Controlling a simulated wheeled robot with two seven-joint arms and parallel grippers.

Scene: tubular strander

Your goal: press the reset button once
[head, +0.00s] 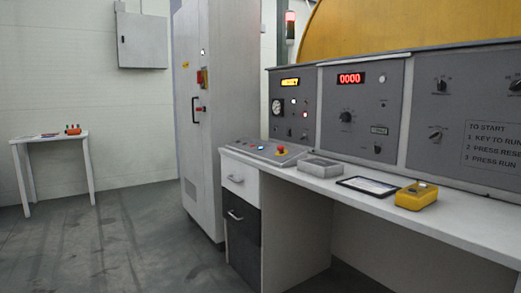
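I cannot tell which control is the reset button; no label naming one is readable beside a button. A sloped grey console (264,153) on the left end of the desk carries a blue-lit button (261,147), a red mushroom button (282,150) and other small buttons. The upright grey panel (312,105) behind has several small lights or buttons, a gauge (277,107), a yellow display (290,83) and a red display reading 0000 (350,78). Neither of my grippers is in view.
The white desk (460,225) holds a grey box (318,167), a dark-framed tablet or sheet (367,186) and a yellow box (416,196). Drawers (240,178) are below. A tall cabinet (213,60) stands left of the desk. A small table (50,139) is far left. Floor between is clear.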

